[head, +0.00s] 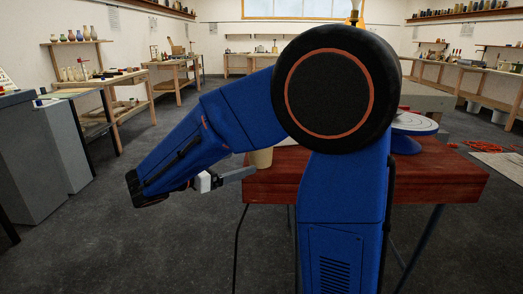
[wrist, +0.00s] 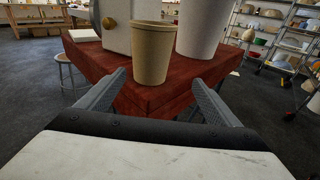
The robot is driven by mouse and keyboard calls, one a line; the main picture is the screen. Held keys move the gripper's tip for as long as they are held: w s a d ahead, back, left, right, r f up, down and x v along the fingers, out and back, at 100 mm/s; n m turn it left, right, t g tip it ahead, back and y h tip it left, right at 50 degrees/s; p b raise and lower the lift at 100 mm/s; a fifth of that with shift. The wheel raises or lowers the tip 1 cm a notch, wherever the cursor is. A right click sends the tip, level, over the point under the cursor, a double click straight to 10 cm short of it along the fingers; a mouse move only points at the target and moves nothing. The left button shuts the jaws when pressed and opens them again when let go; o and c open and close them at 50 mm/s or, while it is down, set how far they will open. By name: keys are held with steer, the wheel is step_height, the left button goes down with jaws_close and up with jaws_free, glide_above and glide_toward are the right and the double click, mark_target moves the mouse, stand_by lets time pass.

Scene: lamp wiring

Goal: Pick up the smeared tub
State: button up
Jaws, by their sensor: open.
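A tan tub (wrist: 153,54) stands upright near the corner of a red table (wrist: 152,98). A larger white vessel (wrist: 203,28) stands just behind it to the right. I cannot make out smears on either. In the head view the tan tub (head: 262,158) shows partly, with my arm covering much of the table. My gripper (wrist: 158,78) is open and empty. Its fingers point toward the tan tub, which stands beyond the tips and between them in the wrist view. In the head view my gripper (head: 248,173) is at the table's left edge.
A pale box with a brass knob (wrist: 117,25) stands behind the tan tub to the left. A flat white item (wrist: 84,35) lies at the table's far left. A round wheel (head: 414,123) is at the table's right.

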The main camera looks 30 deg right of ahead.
mark_target(252, 153)
steer(key=shift+n, duration=0.3)
steer(key=x, duration=0.3)
steer(key=w+x, duration=0.1)
steer(key=x, duration=0.3)
steer(key=r+x, duration=0.1)
steer(key=x, duration=0.3)
steer(key=shift+w, duration=0.3)
steer(key=shift+w+x, duration=0.2)
steer(key=shift+x, duration=2.35)
steer(key=c, duration=1.4)
